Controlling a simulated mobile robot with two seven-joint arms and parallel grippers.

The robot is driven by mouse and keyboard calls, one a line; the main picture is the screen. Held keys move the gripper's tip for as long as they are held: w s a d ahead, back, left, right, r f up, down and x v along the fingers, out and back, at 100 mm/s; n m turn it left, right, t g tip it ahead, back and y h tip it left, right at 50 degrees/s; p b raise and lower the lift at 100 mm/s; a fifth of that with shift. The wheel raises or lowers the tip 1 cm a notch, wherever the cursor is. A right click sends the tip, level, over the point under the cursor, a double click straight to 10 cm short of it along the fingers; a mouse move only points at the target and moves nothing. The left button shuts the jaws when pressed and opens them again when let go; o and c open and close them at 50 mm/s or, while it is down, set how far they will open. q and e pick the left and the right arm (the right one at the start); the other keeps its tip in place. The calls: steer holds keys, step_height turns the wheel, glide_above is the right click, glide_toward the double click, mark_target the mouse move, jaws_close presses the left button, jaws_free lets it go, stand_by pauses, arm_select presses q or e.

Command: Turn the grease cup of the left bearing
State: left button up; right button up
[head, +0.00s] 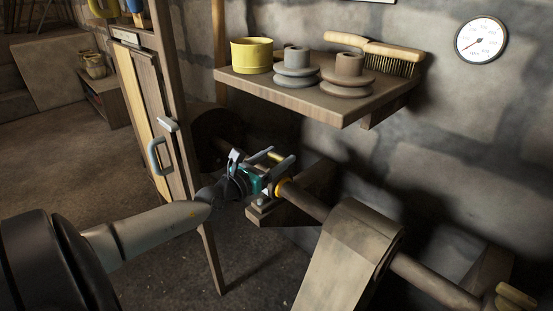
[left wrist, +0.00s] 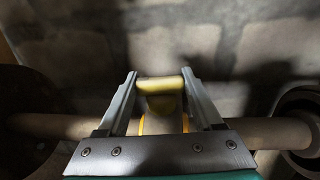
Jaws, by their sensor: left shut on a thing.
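The left bearing's yellow grease cup (left wrist: 160,85) sits above the shaft in the left wrist view, between the two fingers of my left gripper (left wrist: 159,80). The fingers are shut on the cup from both sides. In the head view my left gripper (head: 281,163) reaches the left bearing, and a bit of the yellow cup (head: 258,155) shows by the fingers. My right gripper is not in view.
The shaft (head: 310,202) carries a wide belt (head: 345,262) to the right. A second yellow cup (head: 516,295) is at the lower right. Above, a wooden shelf (head: 310,99) holds a yellow tin (head: 251,56), pulleys (head: 296,72) and a brush (head: 385,53). A wooden door (head: 150,110) stands left.

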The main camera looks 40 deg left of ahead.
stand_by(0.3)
arm_select(q)
steer(key=o, duration=1.4)
steer(key=shift+c, duration=0.2)
steer(key=shift+s, duration=0.1)
steer(key=shift+s, duration=0.5)
steer(key=s+p, duration=0.4)
steer(key=s, duration=1)
steer(key=shift+d, duration=0.2)
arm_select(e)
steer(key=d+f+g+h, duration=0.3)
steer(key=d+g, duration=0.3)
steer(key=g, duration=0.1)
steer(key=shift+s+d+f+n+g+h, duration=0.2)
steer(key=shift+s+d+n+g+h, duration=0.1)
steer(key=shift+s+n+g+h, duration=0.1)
